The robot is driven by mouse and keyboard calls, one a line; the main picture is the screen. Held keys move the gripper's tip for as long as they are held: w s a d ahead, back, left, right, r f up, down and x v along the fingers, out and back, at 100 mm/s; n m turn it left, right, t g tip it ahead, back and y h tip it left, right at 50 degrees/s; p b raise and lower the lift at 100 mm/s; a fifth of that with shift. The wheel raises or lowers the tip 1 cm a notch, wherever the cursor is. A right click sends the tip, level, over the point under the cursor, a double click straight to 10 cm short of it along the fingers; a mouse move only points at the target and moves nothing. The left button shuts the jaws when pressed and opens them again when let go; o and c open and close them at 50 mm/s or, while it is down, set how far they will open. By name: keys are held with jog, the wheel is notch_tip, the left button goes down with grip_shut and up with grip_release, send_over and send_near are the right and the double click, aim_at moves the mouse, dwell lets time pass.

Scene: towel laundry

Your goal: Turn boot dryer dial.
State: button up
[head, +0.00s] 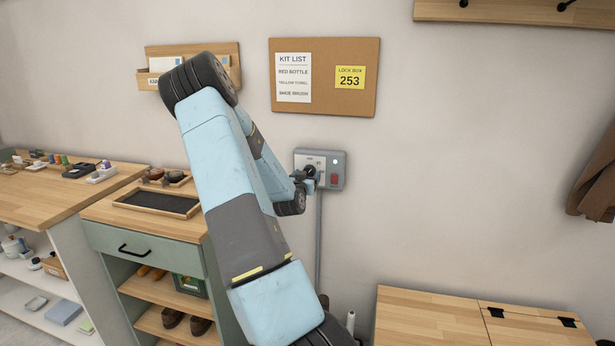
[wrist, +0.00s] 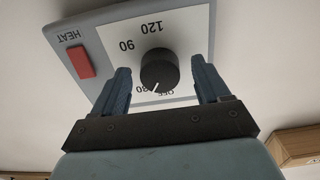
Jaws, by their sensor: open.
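The boot dryer's control box (head: 338,168) is a grey box on the wall, with a conduit running down from it. In the wrist view its white face (wrist: 185,35) appears upside down, with OFF, 90 and 120 readable and another number partly hidden. The black round dial (wrist: 158,72) has a white pointer mark near OFF, at the lower edge of the dial. My gripper (wrist: 160,88) is open, with one blue finger on each side of the dial and a visible gap to each. In the head view my gripper (head: 308,178) is at the box and partly hides the dial.
A red HEAT switch (wrist: 80,62) is beside the dial; it also shows in the head view (head: 334,179). A corkboard (head: 366,78) hangs above. A wooden-topped chest (head: 430,315) stands below right, and a drawer cabinet (head: 150,240) left.

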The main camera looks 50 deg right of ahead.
jog(key=shift+w+d, duration=0.25)
jog(key=shift+d, duration=0.2)
jog(key=c, duration=1)
